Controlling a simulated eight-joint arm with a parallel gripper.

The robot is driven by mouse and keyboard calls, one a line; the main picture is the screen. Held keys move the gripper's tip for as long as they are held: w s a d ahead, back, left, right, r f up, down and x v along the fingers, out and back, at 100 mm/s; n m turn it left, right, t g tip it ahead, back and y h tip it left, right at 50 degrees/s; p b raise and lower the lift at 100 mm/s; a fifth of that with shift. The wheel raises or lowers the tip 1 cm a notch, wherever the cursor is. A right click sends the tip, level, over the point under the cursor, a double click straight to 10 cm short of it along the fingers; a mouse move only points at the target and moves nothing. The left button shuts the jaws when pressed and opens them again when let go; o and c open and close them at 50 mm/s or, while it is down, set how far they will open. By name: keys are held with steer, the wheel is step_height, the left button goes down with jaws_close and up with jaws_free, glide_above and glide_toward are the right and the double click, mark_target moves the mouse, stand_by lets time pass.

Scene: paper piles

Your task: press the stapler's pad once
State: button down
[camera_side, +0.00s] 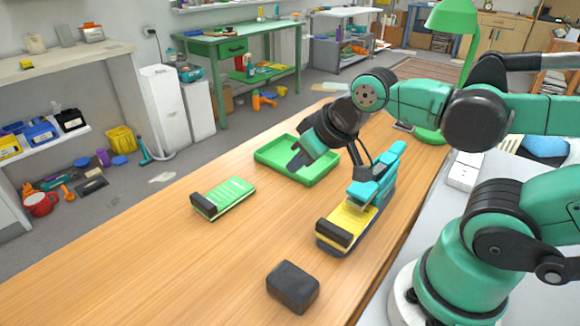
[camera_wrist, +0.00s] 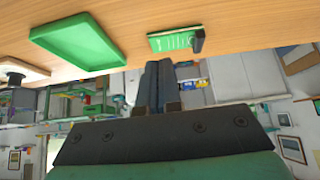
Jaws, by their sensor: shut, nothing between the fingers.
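The teal stapler (camera_side: 376,180) stands on the wooden table in the side view, right of my gripper. Its front end reaches over the far end of a yellow paper pile (camera_side: 350,217); whether they touch, I cannot tell. I cannot make out its pad clearly. The stapler is not visible in the wrist view. My gripper (camera_side: 294,163) is shut and empty, apparently above the green tray, left of the stapler. Its dark fingers (camera_wrist: 157,72) lie together in the wrist view.
The empty green tray (camera_side: 272,158) also shows in the wrist view (camera_wrist: 75,38). A green paper pile (camera_side: 230,194) with a dark end block lies left of it. A dark block (camera_side: 292,287) sits near the front. The table's left and middle are mostly clear. A green lamp (camera_side: 452,18) stands behind.

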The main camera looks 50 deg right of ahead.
stand_by(0.4)
step_height(320, 180, up, 4)
steer(key=m+y, duration=0.1)
steer(key=m, duration=2.4)
glide_above(353, 183)
steer(key=s, duration=0.2)
steer(key=shift+s+d+r, duration=0.1)
steer(key=shift+s+d, duration=0.05)
steer(key=shift+s, duration=0.05)
step_height(353, 183, down, 8)
steer(key=shift+r, duration=0.1)
steer(key=shift+f, duration=0.5)
steer(key=shift+f, duration=0.15)
steer(key=shift+f, duration=0.3)
